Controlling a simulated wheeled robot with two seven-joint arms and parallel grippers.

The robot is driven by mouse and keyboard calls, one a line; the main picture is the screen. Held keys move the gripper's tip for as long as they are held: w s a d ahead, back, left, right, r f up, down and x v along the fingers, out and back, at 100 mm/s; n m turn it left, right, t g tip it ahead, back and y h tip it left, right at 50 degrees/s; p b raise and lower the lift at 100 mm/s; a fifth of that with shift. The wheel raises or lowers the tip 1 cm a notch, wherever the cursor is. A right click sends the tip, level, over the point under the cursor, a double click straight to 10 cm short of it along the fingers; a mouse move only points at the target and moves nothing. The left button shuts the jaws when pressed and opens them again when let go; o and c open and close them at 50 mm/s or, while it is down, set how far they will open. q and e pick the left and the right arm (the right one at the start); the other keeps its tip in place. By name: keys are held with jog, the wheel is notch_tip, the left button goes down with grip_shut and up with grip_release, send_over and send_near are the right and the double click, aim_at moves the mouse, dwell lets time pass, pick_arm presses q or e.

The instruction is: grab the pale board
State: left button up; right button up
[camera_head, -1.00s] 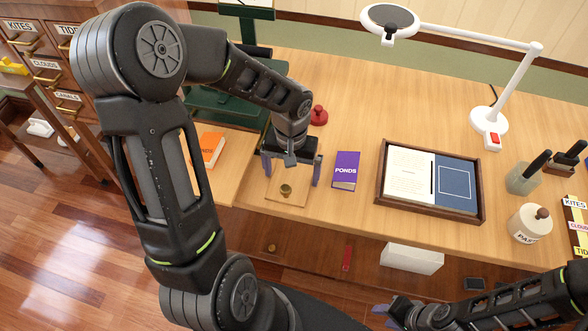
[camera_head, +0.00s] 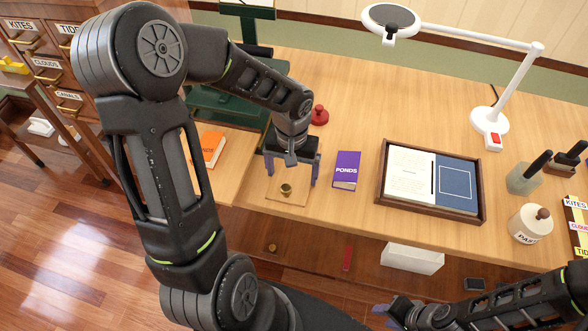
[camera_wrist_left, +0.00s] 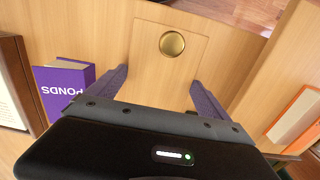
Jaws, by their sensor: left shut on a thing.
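The pale board (camera_head: 287,197) is a thin, square, light wood piece with a round brass knob (camera_head: 286,188). It lies near the front edge of the desk, left of the purple PONDS book (camera_head: 346,170). In the left wrist view the board (camera_wrist_left: 165,75) shows between the two fingers. My left gripper (camera_head: 292,178) is shut on the board, one finger at each side. Its far part is hidden under my gripper. My right gripper (camera_head: 388,312) is low at the bottom of the head view, away from the board; its fingers are unclear.
An orange book (camera_head: 210,148) lies to the left and a red knobbed object (camera_head: 319,115) behind. A wooden tray (camera_head: 380,185) with papers is right of the PONDS book. A white lamp (camera_head: 488,122) and a lidded jar (camera_head: 530,223) stand further right. Desk behind the PONDS book is clear.

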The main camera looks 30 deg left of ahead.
aim_at(292, 177)
pick_arm(q)
notch_tip(292, 177, up, 10)
dwell(0.6)
